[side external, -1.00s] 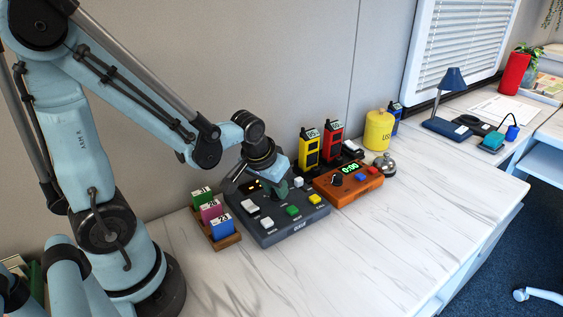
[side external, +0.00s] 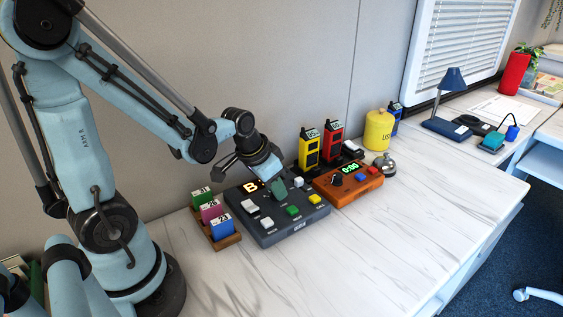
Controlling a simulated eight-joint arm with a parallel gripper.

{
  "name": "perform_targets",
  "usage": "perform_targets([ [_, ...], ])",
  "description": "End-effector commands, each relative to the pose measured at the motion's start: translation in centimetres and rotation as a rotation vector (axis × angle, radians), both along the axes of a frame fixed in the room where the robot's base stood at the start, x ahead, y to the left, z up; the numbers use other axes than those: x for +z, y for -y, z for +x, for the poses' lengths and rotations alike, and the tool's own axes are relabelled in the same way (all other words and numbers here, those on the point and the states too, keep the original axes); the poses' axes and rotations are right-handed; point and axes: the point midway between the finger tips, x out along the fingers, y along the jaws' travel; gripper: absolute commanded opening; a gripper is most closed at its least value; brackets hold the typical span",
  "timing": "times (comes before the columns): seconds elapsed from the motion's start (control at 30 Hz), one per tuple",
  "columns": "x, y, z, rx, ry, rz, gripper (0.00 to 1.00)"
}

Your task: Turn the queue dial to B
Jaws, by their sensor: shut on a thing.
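A dark grey panel (side external: 272,229) lies on the marble-topped counter. It carries white, green and yellow buttons and a small lit display (side external: 250,186) that reads B. A green dial knob (side external: 279,189) stands at the panel's back part. My gripper (side external: 277,179) is over the knob from above, tilted, and is shut on it. The fingers are small in this view and partly hidden by the wrist and the knob.
An orange timer box (side external: 347,187) reading 0:00 stands just right of the panel. Yellow (side external: 309,149) and red (side external: 333,143) devices stand behind. A wooden tray (side external: 227,241) with coloured blocks is at left. A bell (side external: 385,165) is farther right. The front counter is clear.

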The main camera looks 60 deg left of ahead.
Motion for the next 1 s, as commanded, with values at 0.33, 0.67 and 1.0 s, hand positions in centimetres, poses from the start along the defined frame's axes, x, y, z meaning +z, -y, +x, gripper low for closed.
perform_targets([
  [0.33,0.0,0.0,0.0,0.001,0.000,0.000,0.53],
  [0.67,0.3,0.0,-0.1,0.002,0.000,0.000,0.53],
  [1.0,2.8,0.0,-1.2,0.002,0.000,0.000,0.53],
])
